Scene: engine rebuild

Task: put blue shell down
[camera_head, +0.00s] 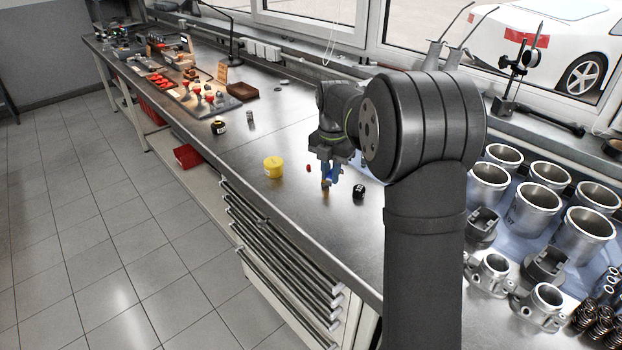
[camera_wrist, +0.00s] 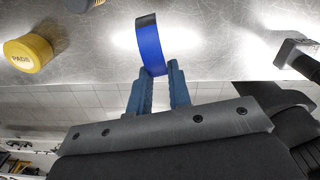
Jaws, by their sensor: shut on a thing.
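The blue shell (camera_wrist: 150,45) is a curved blue band with a dark end, seen in the wrist view just beyond my fingertips. My gripper (camera_wrist: 157,80) has its two blue fingers closed on the near end of the shell. In the head view my gripper (camera_head: 329,180) points down over the metal bench, beside the window. The shell is small and mostly hidden by the fingers there. I cannot tell whether the shell touches the bench.
A small red piece (camera_head: 309,168) lies close by. Several metal cylinders (camera_head: 532,206) stand at the right. Bench between the tub and the front edge is clear.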

